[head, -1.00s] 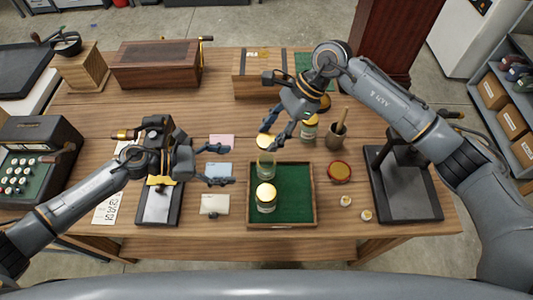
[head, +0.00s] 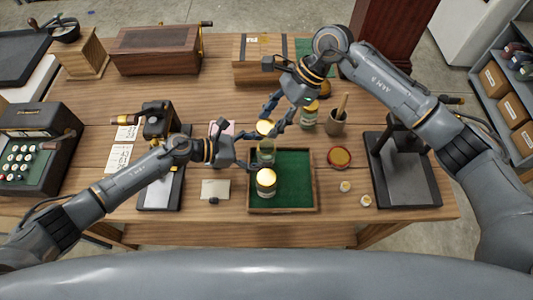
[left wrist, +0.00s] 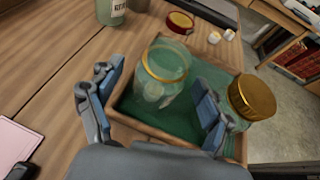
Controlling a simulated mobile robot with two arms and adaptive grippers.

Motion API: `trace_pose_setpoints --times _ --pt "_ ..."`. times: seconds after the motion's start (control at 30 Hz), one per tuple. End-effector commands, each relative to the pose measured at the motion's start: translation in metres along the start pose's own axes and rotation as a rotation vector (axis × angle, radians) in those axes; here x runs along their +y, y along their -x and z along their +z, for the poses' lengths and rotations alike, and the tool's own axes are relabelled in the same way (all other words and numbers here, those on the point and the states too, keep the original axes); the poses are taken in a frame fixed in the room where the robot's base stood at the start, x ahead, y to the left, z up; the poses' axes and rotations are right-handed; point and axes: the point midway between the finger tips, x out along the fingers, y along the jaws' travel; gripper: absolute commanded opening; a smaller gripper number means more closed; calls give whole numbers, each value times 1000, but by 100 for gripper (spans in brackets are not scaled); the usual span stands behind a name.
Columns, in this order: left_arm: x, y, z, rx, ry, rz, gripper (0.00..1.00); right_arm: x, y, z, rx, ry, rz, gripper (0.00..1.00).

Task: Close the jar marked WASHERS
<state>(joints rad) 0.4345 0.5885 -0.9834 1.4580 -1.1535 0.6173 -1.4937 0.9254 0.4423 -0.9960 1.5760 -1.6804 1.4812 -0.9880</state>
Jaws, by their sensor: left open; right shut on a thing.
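An open glass jar (head: 266,153) stands in the green-lined tray (head: 316,182), near its back left corner. In the left wrist view the open jar (left wrist: 163,92) has a gold rim and small pieces at its bottom; no label is readable. My left gripper (head: 249,152) is open, its fingers (left wrist: 158,82) on either side of this jar; I cannot tell whether they touch it. My right gripper (head: 273,120) is shut on a gold lid (head: 264,127), held behind and above the open jar. A second jar (head: 266,187) with a gold lid stands in front in the tray.
Behind the tray stand a labelled jar (head: 309,118) and a mortar with pestle (head: 336,122). A red-topped round tin (head: 339,156) and two small white items (head: 345,186) lie right of the tray. A black stand (head: 408,185) is farther right.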

Motion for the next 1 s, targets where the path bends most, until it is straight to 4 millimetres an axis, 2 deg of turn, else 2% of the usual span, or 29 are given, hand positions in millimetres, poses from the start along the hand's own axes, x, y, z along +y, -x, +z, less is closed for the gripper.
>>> trace_pose_setpoints --times 0.2,0.53,0.9,0.93,1.0 --pt "0 -18 0 0 -1 0 79 0 0 0 0 0 0 33" --pt "0 -20 0 1 -1 0 79 0 0 0 0 0 0 33" --pt "0 -19 0 1 -1 0 4 0 0 0 0 0 0 33" --pt "0 -19 0 1 0 0 0 0 0 0 0 0 0 33" --pt "0 -19 0 1 0 0 0 0 0 0 0 0 0 33"
